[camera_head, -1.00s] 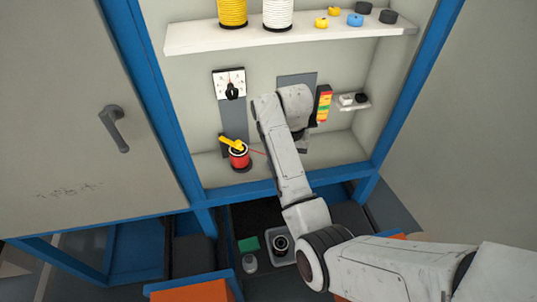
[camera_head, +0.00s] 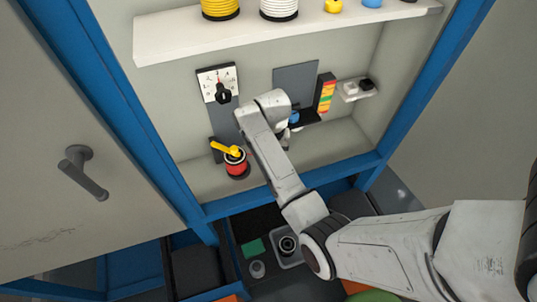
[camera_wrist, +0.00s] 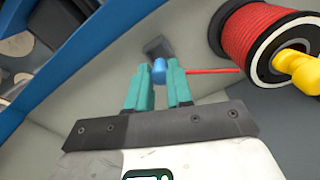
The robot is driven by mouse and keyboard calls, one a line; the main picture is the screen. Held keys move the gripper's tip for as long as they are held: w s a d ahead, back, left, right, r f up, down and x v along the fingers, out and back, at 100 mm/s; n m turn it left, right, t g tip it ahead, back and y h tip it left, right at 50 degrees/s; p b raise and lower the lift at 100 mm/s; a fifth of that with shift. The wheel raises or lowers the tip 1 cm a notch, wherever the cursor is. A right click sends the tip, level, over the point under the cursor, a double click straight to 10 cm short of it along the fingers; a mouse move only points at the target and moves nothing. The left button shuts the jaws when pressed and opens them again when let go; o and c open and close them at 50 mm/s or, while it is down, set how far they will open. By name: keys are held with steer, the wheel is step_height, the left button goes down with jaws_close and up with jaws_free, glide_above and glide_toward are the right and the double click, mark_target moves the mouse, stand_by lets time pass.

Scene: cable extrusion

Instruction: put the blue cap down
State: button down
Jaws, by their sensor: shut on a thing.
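The blue cap (camera_wrist: 159,70) shows in the wrist view between the teal fingertips of my gripper (camera_wrist: 158,82). My gripper is shut on it. A grey block (camera_wrist: 156,46) lies just beyond the cap; I cannot tell whether they touch. In the head view, my arm hides the gripper's fingers. A small blue piece (camera_head: 294,117) shows beside my wrist there, in front of the grey plate, and I cannot tell if it is the same cap.
A red cable spool (camera_head: 237,166) with a yellow piece (camera_head: 230,150) stands left of my arm. Its red cable (camera_wrist: 215,71) runs toward my gripper. Above is a white shelf (camera_head: 290,27) with spools and caps. A dial (camera_head: 220,86) and red-yellow-green block (camera_head: 326,93) are nearby.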

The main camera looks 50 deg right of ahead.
step_height(320, 180, down, 2)
steer(key=shift+f+b, duration=0.1)
steer(key=shift+b, duration=0.45)
steer(key=shift+s+f+b, duration=0.1)
steer(key=shift+s+b, duration=0.1)
steer(key=shift+b, duration=0.25)
steer(key=shift+w+f, duration=0.1)
steer(key=shift+f, duration=0.05)
steer(key=shift+f, duration=0.15)
steer(key=c, duration=1)
jaws_free()
